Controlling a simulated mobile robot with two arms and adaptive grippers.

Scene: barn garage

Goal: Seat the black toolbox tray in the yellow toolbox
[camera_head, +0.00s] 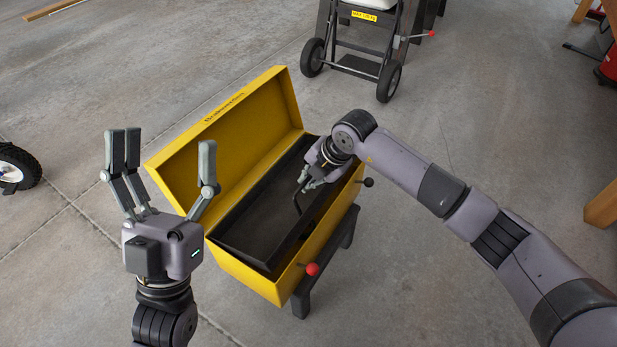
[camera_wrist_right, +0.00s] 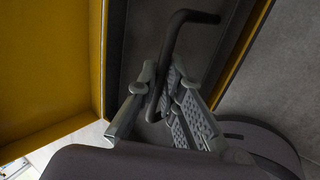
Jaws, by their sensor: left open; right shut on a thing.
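The yellow toolbox (camera_head: 245,277) stands on a low dark stand with its lid (camera_head: 232,125) tilted open. The black toolbox tray (camera_head: 255,225) lies inside the toolbox opening, looking slightly skewed, its near left end low within the walls; I cannot tell if it is fully down. My right gripper (camera_head: 308,183) is over the tray's far right end, shut on its black handle, which shows in the right wrist view (camera_wrist_right: 168,55) between the fingers. My left gripper (camera_head: 165,165) is open and empty, fingers up, left of the toolbox.
A hand truck (camera_head: 362,50) with black wheels stands behind the toolbox. A red-knobbed latch (camera_head: 312,269) and a black-knobbed one (camera_head: 369,182) stick out from the toolbox front. A wheel (camera_head: 15,168) is at the left edge. Concrete floor around is mostly free.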

